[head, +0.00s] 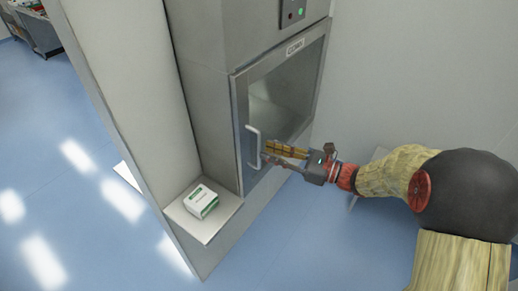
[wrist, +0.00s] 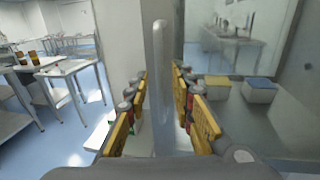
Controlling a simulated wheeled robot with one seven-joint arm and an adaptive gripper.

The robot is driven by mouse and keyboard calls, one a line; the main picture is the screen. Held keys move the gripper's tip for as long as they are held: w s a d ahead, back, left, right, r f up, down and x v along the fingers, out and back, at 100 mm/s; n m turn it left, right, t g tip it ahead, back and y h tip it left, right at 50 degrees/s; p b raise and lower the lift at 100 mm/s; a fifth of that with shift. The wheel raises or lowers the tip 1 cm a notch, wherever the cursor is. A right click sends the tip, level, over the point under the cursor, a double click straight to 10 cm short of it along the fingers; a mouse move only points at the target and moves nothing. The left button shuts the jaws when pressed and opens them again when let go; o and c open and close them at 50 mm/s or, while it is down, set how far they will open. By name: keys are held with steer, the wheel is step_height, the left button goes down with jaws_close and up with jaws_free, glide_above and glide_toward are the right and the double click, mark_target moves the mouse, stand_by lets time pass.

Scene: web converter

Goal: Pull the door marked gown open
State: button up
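The door (head: 285,95) has a grey metal frame and a glass pane, with a small white label (head: 295,47) on its top edge that seems to read gown. It looks closed against the cabinet. Its pale vertical handle (head: 255,147) is on the left side. My gripper (head: 268,152) is at the handle, reaching in from the right. In the wrist view the handle (wrist: 160,80) stands upright between my two yellow-padded fingers, with gaps visible on both sides. The gripper is open; contact with the handle is not visible.
A white and green box (head: 201,201) sits on a small shelf (head: 213,225) left of the door. A control panel (head: 292,14) is above the door. The wall is to the right; blue floor lies clear in front. Two bins (wrist: 260,92) show through the glass.

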steer(key=shift+x, duration=2.1)
jaws_close()
